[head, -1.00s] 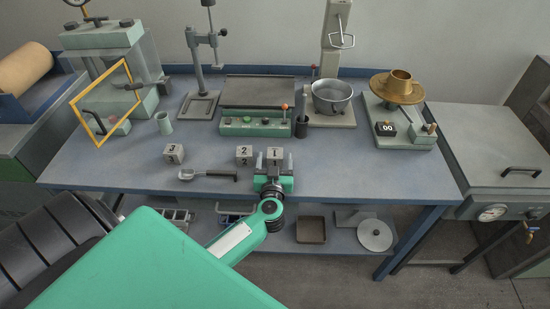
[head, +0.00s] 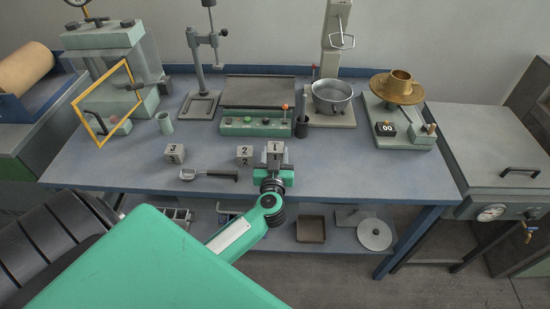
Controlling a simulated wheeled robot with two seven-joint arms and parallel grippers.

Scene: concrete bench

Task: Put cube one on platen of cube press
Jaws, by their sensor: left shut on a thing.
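Cube one (head: 275,148), a grey cube marked 1, is between the fingers of my left gripper (head: 274,160) near the front middle of the bench. The gripper is shut on it. I cannot tell whether the cube is clear of the bench top. The cube press (head: 104,36) stands at the back left, with a green top block, a gauge and a yellow-framed guard (head: 101,100) at its front. Its platen is partly hidden behind the guard and is hard to make out. My right gripper is not in view.
Cube two (head: 244,153) and cube three (head: 174,153) stand left of cube one. A scoop (head: 207,175) lies in front of them.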

